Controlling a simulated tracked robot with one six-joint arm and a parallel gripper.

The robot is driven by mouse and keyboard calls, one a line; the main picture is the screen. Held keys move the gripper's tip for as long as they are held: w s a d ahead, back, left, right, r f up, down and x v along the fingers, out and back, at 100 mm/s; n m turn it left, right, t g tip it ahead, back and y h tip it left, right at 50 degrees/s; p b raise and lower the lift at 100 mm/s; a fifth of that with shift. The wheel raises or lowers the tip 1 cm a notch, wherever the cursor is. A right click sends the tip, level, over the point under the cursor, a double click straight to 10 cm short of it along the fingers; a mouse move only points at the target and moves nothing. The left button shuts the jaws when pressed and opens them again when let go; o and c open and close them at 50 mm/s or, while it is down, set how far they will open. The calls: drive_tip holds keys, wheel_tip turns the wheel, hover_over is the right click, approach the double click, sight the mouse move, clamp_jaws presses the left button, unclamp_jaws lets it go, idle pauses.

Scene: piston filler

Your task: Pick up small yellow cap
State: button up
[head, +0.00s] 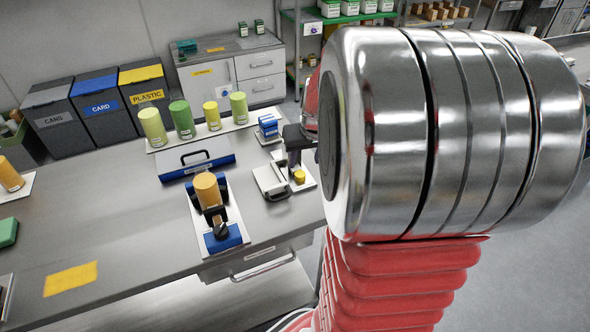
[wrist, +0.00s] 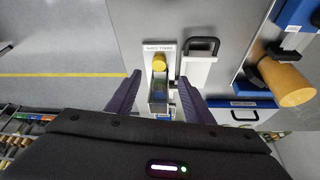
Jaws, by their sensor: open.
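The small yellow cap (wrist: 159,62) sits near one end of a narrow white tray (wrist: 150,56) labelled for small caps. In the head view the cap (head: 299,176) is at the right part of the bench, beside a white device with a dark handle (head: 271,181). My gripper (wrist: 161,82) is open and empty in the wrist view. Its two dark fingers straddle the tray in the picture, with the cap just beyond the fingertips. I cannot tell the height between them. In the head view my arm hides most of the gripper.
A large orange cylinder (head: 207,188) stands in a blue-based holder left of the cap. A blue-edged case (head: 196,163) lies behind it. Green and yellow cylinders (head: 182,119) stand on a white strip at the bench's back. The bench front (head: 120,220) is mostly clear.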

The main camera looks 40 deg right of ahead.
hover_over(301, 175)
drive_tip(key=s+a, duration=0.2)
drive_tip(key=shift+s+d+f, duration=0.1)
drive_tip(key=shift+d+f, duration=0.05)
drive_tip(key=shift+f, duration=1.05)
drive_tip(key=shift+s+d+f, duration=0.1)
drive_tip(key=shift+f, duration=1.1)
drive_tip(key=shift+x, duration=2.6)
drive_tip(key=shift+s, duration=0.1)
drive_tip(key=c, duration=1.1)
drive_tip(key=shift+r, duration=0.1)
wheel_tip(301, 175, up, 10)
